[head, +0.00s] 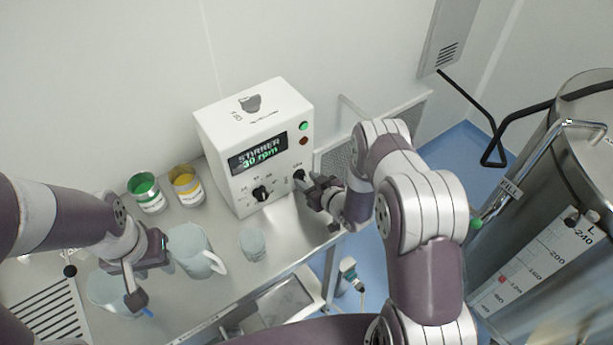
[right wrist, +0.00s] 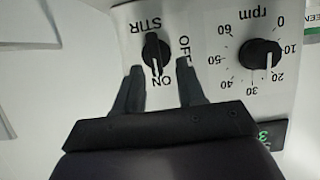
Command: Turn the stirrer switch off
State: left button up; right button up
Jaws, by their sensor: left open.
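The white stirrer control box (head: 223,140) stands on the bench with its display (head: 258,154) lit, reading STIRRER and an rpm figure. Its black STIR switch (right wrist: 155,52) points toward the ON mark in the right wrist view; the switch also shows in the head view (head: 298,174). My right gripper (right wrist: 160,88) is open, its two fingers apart and just short of the switch, one near the ON label and one near OFF. The head view shows it at the box's front (head: 316,190). My left gripper (head: 137,278) is open, over a pale cup (head: 105,285).
The rpm dial (right wrist: 261,54) sits beside the switch. A white jug (head: 190,250), a small beaker (head: 253,245), a green pot (head: 146,192) and a yellow pot (head: 187,185) stand on the bench (head: 225,300). A large steel tank (head: 545,210) is at the right.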

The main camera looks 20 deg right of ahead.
jog(key=shift+x, duration=0.95)
jog(key=shift+s+d+r, duration=0.2)
jog(key=shift+s+d, duration=0.05)
jog(key=shift+d, duration=0.1)
jog(key=shift+s+d, duration=0.1)
jog(key=shift+s, duration=0.05)
grip_shut()
pick_arm(q)
jog(key=shift+s+d+r, duration=0.1)
jog(key=shift+r, duration=0.1)
